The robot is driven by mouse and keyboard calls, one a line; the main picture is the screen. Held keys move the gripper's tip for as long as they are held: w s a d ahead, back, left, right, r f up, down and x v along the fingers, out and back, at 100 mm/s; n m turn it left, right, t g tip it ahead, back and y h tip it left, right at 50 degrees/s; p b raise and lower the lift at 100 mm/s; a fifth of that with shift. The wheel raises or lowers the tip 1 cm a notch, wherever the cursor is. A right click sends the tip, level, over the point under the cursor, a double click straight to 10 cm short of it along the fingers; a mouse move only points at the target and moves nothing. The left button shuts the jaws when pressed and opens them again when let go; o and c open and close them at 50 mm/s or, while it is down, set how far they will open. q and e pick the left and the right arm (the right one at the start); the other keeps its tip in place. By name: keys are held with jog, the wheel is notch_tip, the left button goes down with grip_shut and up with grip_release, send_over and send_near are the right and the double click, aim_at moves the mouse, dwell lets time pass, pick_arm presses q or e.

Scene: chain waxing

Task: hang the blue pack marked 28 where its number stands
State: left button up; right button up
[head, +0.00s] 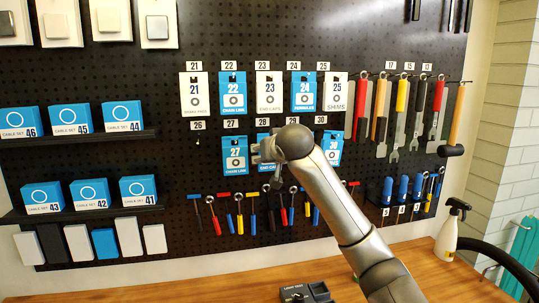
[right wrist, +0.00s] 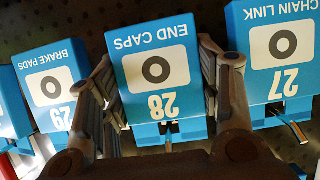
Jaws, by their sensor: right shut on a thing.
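The blue pack marked 28, END CAPS, (right wrist: 158,97) is upside down in the right wrist view, between the two fingers of my right gripper (right wrist: 160,100), which is shut on it. The number plate 28 (head: 262,122) is just above. A metal peg end (right wrist: 168,147) shows by the pack's slotted top edge; I cannot tell whether it passes through the slot. My left gripper is not in view.
Blue pack 27 (right wrist: 275,50) and blue pack 29 (right wrist: 50,88) hang close on either side. Blue pack 30 (head: 330,150) hangs to the right of my arm. Several tools hang below and to the right. Peg 26 (head: 197,141) is empty.

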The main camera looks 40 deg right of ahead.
jog(key=o, duration=1.1)
jog(key=shift+s, duration=0.1)
jog(key=v, duration=1.2)
